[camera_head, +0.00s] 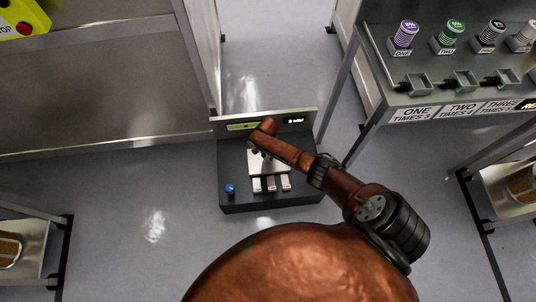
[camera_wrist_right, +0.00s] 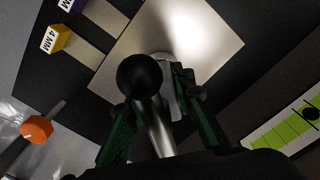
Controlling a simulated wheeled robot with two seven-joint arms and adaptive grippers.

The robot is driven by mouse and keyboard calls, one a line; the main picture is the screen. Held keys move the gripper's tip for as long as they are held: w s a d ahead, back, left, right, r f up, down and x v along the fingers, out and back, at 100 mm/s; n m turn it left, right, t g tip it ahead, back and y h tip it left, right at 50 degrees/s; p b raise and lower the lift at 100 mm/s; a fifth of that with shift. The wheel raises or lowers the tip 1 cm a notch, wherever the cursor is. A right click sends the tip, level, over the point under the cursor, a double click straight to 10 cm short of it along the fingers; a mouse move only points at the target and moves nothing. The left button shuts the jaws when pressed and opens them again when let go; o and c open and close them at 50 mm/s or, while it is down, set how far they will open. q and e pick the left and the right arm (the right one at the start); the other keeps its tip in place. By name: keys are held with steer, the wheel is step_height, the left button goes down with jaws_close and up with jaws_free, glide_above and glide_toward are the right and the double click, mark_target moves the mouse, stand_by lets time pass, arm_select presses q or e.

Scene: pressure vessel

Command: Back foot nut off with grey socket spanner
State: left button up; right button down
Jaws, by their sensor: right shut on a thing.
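My right gripper (camera_head: 258,149) reaches down over a dark console box (camera_head: 268,204) on the floor. In the right wrist view the gripper (camera_wrist_right: 158,98) is shut on a bare metal rod (camera_wrist_right: 157,130) with a black ball end (camera_wrist_right: 139,76). A pale silvery round piece (camera_wrist_right: 167,85) shows just behind the rod, over a pale square plate (camera_wrist_right: 205,35). I cannot tell whether the rod touches it. No grey socket spanner or foot nut can be made out for sure. My left gripper is not in view.
The console has pale blocks (camera_head: 271,184), a blue knob (camera_head: 230,189) and a green display (camera_head: 243,126). An orange knob (camera_wrist_right: 36,129) shows in the wrist view. A bench with coloured capped pieces (camera_head: 404,35) stands at the right. Floor (camera_head: 150,190) left of the console is clear.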

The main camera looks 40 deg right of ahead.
steer(key=shift+r+n, duration=0.1)
steer(key=shift+n, duration=0.8)
steer(key=shift+d, duration=0.1)
steer(key=shift+w+r+p, duration=0.1)
steer(key=shift+r+p, duration=1.15)
steer(key=shift+r, duration=0.2)
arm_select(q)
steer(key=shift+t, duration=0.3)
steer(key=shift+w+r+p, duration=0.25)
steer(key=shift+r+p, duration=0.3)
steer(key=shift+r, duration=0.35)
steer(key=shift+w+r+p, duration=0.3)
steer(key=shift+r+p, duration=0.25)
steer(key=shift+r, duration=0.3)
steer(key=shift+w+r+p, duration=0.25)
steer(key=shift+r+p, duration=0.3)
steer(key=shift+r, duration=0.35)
arm_select(e)
steer(key=shift+r, duration=2.1)
